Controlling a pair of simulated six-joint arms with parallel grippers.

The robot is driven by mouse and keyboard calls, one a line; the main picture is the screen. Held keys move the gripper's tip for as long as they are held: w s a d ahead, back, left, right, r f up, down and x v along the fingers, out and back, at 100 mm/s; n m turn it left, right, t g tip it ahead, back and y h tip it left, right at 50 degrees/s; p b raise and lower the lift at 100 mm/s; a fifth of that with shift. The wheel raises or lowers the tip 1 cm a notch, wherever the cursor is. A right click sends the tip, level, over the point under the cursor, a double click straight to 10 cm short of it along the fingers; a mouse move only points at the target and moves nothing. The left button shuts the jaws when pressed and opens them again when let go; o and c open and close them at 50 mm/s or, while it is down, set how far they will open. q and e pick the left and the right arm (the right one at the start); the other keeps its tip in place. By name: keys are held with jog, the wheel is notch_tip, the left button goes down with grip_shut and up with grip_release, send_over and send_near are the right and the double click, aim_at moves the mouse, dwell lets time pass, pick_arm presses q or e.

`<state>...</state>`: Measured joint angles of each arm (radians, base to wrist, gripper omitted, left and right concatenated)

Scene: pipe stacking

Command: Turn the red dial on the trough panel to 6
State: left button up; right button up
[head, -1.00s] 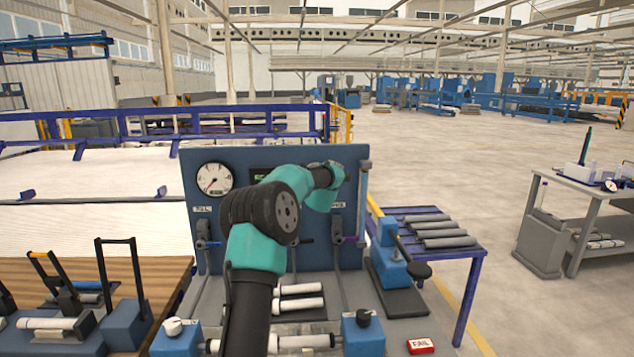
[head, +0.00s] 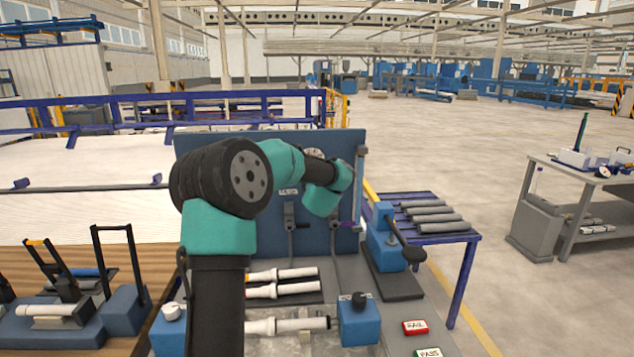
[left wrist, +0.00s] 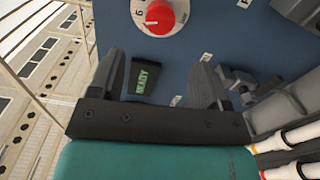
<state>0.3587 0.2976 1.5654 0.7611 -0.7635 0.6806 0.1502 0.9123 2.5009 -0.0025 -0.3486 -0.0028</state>
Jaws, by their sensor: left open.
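The red dial (left wrist: 160,14) shows at the top of the left wrist view, on a white numbered disc on the blue trough panel (left wrist: 210,28). A 6 is readable left of the knob. A small READY display (left wrist: 146,82) shows between the fingers. In the head view the panel (head: 345,238) stands behind my left arm, which hides the dial and the fingertips. My right gripper is out of view.
White pipes (head: 283,274) lie on the bench in front of the panel. A blue clamp with a black lever (head: 388,240) stands right of it. Grey pipes (head: 428,215) rest on a blue table. A red FAIL button (head: 415,327) sits at the front right.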

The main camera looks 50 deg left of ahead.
pick_arm(q)
jog(key=v, duration=0.5)
jog(key=shift+s+d, duration=0.2)
jog(key=shift+d, duration=0.05)
